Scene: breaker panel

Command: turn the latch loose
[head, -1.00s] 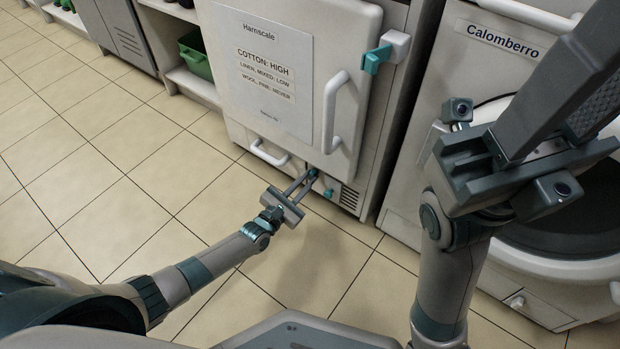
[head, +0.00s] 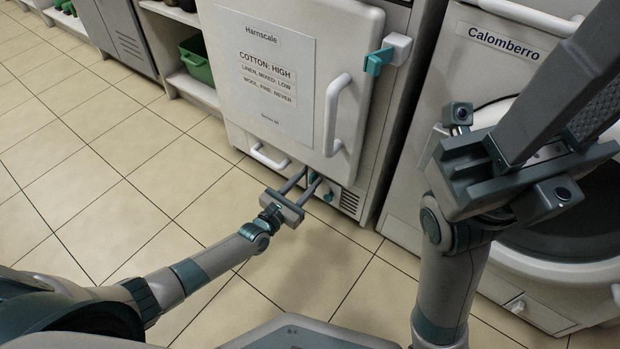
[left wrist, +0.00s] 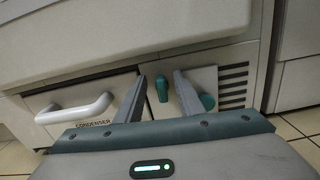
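A small teal turn-knob (left wrist: 162,88), like a latch, stands upright on the low panel of the white Harnscale machine. In the left wrist view it shows between the fingers of my left gripper (left wrist: 160,82). A second teal knob (left wrist: 207,102) is just right of the right finger; it also shows in the head view (head: 328,195). My left gripper (head: 303,181) is open and points at the low panel; contact cannot be told. A larger teal latch (head: 378,61) sits at the door's upper right edge. My right gripper (head: 570,110) is at the right, fingertips out of frame.
The machine's door has a white vertical handle (head: 332,115). A white drawer handle (left wrist: 78,109) is left of the low panel, vent slots (left wrist: 233,85) right of it. A Calomberro machine (head: 400,190) stands at right. The tiled floor (head: 110,190) at left is clear.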

